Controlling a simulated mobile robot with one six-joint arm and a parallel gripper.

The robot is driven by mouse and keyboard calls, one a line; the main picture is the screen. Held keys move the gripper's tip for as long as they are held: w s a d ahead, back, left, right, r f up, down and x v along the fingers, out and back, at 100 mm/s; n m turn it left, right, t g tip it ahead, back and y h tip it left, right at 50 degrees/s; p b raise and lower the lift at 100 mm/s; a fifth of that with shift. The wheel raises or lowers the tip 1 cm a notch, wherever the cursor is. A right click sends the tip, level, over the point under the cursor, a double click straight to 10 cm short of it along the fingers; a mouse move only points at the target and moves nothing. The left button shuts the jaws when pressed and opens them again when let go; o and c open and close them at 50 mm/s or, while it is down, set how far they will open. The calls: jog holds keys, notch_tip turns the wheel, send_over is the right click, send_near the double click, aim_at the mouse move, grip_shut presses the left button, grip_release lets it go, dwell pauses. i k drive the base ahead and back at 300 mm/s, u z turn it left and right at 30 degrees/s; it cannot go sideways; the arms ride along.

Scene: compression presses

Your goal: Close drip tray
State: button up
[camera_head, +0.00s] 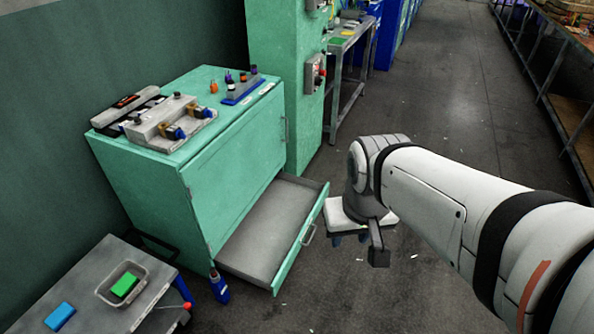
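The drip tray (268,232) is a wide, shallow grey drawer with a green front. It sticks out open from the bottom of the green cabinet (232,172), and looks empty. A metal handle (309,235) is on the outer face of its front. My arm reaches in from the lower right. My gripper (378,256) hangs at its end, to the right of the tray front and apart from the handle. It is small and partly hidden by my arm, so its finger opening cannot be made out.
Metal fixtures (170,123) and small bottles stand on the cabinet top. A low table (95,285) with a green block in a bin stands at lower left. A blue bottle (219,287) stands by the tray's near corner. Open floor lies right of the tray front.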

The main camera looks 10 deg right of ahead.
aim_at(262, 250)
jog(key=i, duration=0.5)
jog(key=u, duration=0.05)
jog(key=k, duration=0.9)
jog(key=z, duration=0.65)
jog(key=i, duration=1.85)
jog(key=u, duration=0.6)
jog(key=k, duration=0.75)
jog(key=u, duration=0.4)
jog(key=i, duration=0.25)
jog(key=z, duration=0.2)
